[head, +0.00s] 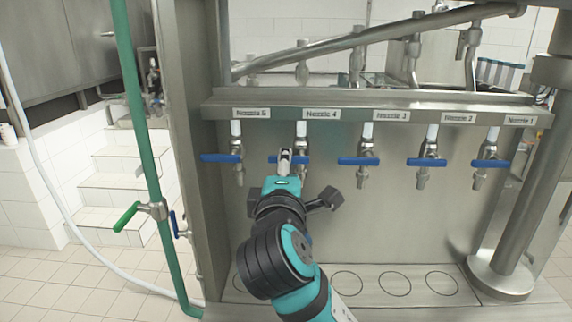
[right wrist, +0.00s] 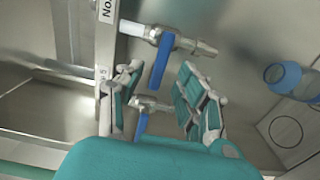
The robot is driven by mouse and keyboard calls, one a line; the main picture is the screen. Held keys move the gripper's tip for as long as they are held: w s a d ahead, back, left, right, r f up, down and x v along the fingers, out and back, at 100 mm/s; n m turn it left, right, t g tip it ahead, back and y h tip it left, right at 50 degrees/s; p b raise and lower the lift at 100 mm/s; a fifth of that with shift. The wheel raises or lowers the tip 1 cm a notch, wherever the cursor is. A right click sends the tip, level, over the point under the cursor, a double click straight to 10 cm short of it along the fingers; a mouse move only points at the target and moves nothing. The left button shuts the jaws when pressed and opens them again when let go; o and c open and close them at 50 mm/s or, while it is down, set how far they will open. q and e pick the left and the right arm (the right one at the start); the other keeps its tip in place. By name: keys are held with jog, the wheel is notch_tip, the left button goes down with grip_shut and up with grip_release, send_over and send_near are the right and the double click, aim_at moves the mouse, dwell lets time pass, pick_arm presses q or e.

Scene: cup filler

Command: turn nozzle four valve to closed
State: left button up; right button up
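The nozzle four valve shows in the head view as a blue handle (head: 301,159) lying crosswise below the Nozzle 4 label (head: 322,114). My right gripper (head: 285,161) is in front of the handle's left part and hides some of it. In the right wrist view the two fingers of my right gripper (right wrist: 161,78) are spread apart. A blue handle (right wrist: 160,62), which looks like nozzle four's, lies between the fingertips with gaps on both sides. A second, farther nozzle with a blue handle (right wrist: 142,125) shows lower down. My left gripper is not in view.
Blue handles of nozzle five (head: 220,158), nozzle three (head: 358,161) and others flank it, all crosswise. A blue bottle (right wrist: 285,76) stands below, mostly hidden by my arm in the head view. A green pipe with a green handle (head: 126,217) stands at the left.

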jog(key=s, duration=0.9)
jog(key=shift+s, duration=0.35)
